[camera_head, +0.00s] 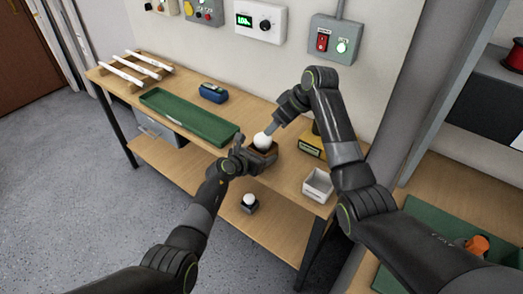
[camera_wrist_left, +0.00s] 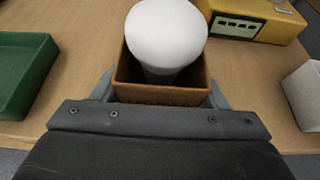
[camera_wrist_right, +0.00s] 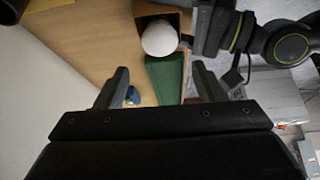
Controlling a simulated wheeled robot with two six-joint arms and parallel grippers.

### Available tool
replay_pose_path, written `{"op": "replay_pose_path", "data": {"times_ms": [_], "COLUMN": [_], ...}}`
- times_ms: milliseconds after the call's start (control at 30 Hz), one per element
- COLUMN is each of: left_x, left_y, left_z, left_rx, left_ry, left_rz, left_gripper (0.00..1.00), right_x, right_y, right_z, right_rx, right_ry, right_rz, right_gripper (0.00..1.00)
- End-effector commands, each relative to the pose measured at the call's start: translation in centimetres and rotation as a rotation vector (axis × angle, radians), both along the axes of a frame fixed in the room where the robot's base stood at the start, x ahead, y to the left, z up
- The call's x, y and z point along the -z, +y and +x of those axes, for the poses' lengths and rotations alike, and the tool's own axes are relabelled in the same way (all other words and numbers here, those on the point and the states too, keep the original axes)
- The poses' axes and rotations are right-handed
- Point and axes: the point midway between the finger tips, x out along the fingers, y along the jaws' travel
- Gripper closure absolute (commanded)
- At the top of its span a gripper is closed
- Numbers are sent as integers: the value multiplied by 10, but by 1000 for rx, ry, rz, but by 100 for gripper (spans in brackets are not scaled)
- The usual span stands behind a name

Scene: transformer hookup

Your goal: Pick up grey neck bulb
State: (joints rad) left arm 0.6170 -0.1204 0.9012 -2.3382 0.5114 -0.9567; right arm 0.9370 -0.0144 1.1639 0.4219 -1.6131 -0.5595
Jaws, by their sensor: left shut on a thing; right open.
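A white round bulb (camera_head: 262,141) with a grey neck stands upright in a small brown open box (camera_head: 266,158) on the workbench. In the left wrist view the bulb (camera_wrist_left: 165,32) rises above the rim of the box (camera_wrist_left: 160,96), and its neck goes down inside. My left gripper (camera_head: 241,158) is shut on the box, with a finger on each side of it. My right gripper (camera_head: 278,124) is open above and behind the bulb. In the right wrist view the bulb (camera_wrist_right: 159,38) lies beyond my open fingers (camera_wrist_right: 160,88), apart from them.
A second white bulb (camera_head: 249,200) sits in a dark holder on the lower shelf. A green tray (camera_head: 190,113), a blue device (camera_head: 213,92), a yellow device (camera_head: 311,146) and a white open box (camera_head: 318,184) stand on the bench. Control boxes hang on the wall behind.

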Motion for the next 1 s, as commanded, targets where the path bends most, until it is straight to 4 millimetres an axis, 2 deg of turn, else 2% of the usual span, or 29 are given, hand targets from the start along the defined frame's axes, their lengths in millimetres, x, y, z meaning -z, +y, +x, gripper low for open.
{"op": "replay_pose_path", "data": {"times_ms": [100,300,500,700,833,1000], "left_x": [1,1,0,0,0,0], "left_y": [0,0,0,0,0,0], "left_z": [0,0,0,0,0,0], "left_rx": [0,0,0,0,0,0], "left_ry": [1,1,1,1,1,0], "left_rz": [1,1,1,1,1,0], "left_gripper": [55,55,55,55,55,55], "right_x": [16,32,34,30,31,42], "right_y": [0,-6,-18,-26,-25,-13], "right_z": [-7,-26,-49,-63,-61,-45], "right_rx": [66,230,374,451,466,467], "right_ry": [-38,-132,-209,-250,-257,-255], "right_rz": [75,264,432,525,545,544], "right_gripper": [37,37,37,37,37,37]}}
